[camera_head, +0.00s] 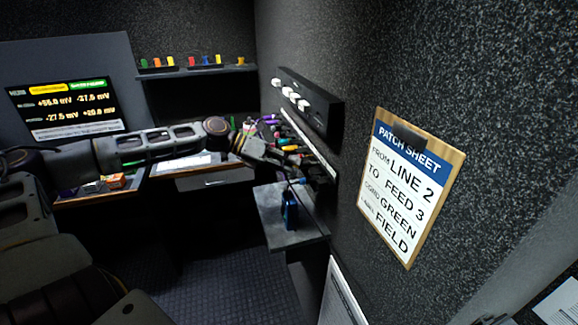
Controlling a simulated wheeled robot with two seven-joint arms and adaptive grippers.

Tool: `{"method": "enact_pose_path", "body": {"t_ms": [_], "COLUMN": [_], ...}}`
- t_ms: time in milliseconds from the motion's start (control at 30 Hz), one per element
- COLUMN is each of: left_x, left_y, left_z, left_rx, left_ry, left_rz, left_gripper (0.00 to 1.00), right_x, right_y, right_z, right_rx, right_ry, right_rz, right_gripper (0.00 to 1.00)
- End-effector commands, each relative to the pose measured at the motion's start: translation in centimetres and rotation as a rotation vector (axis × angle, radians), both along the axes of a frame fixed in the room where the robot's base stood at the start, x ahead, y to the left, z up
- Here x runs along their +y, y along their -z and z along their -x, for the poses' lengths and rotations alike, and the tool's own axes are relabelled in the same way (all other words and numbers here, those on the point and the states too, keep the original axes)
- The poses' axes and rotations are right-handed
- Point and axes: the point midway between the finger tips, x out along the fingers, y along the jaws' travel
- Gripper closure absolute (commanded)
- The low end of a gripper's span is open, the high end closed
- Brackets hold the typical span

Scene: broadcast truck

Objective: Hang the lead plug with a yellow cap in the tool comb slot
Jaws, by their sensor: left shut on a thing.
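My left gripper (284,164) reaches in from the left to the wall and is shut on a small plug, mostly hidden by the fingers. I cannot tell its cap colour. A thin dark lead hangs below the gripper toward the small shelf. The tool comb (309,145) appears to be the pale-edged strip along the right wall, just beyond the fingertips. A yellow piece (290,148) and purple, orange and pink pieces show around the gripper and comb. I cannot tell which of them hang in slots. My right gripper is not in view.
A black wall box with white knobs (290,92) is above the comb. A blue device (290,209) stands on a small grey shelf (270,219) below. A patch sheet (408,190) hangs on the right wall. A back shelf (200,73) holds several coloured pieces.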

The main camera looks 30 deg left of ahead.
Motion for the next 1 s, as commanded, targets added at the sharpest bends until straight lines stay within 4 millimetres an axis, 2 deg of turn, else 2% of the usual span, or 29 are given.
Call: {"method": "enact_pose_path", "body": {"t_ms": [500,533,700,933,1000], "left_x": [-0.1,-0.1,-0.1,-0.1,-0.1], "left_y": [0.0,0.0,0.0,0.0,0.0], "left_z": [-0.1,-0.1,-0.1,-0.1,-0.1], "left_rx": [0.0,0.0,0.0,0.0,0.0], "left_ry": [0.0,0.0,0.0,0.0,0.0], "left_rz": [0.0,0.0,0.0,0.0,0.0], "left_gripper": [1.0,0.84,0.62,0.6,0.52], "right_x": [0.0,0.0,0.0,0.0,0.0], "right_y": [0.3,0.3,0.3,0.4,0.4], "right_z": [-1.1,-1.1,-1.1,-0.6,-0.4], "right_rx": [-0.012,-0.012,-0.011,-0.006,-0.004], "right_ry": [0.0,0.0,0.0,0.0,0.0], "right_rz": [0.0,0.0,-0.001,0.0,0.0], "right_gripper": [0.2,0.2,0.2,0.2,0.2]}}
